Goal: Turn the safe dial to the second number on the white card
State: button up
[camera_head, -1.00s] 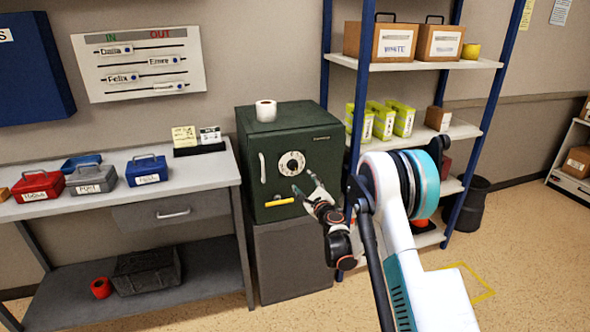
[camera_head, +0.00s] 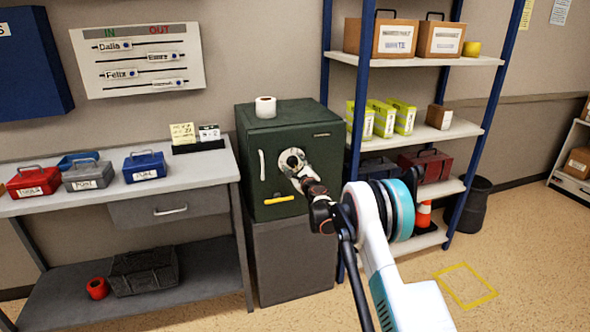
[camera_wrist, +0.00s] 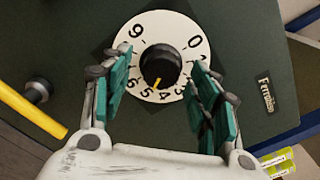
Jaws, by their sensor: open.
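The green safe (camera_head: 258,140) has a white dial plate (camera_wrist: 196,66) with a black knob (camera_wrist: 162,62). The knob's yellow pointer aims down, between 4 and 5, in the wrist view. My gripper (camera_wrist: 160,70) is open, with its teal fingers on either side of the knob and gaps on both sides. In the head view, my gripper (camera_head: 299,172) is at the dial and hides part of it. The white card (camera_head: 209,133) stands on a black holder beside a yellow card (camera_head: 183,132); its writing is too small to read.
The safe has a pale handle (camera_head: 262,165) and a yellow bar (camera_head: 280,199) below the dial. A white roll (camera_head: 265,107) stands on top. A table (camera_head: 200,173) with cash boxes is on the left; a blue-posted shelf (camera_head: 420,64) is close on the right.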

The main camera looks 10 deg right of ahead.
jog(key=shift+w, duration=0.3)
jog(key=shift+c, duration=0.5)
jog(key=c, duration=1)
jog(key=shift+o, duration=0.2)
jog(key=shift+n, duration=0.3)
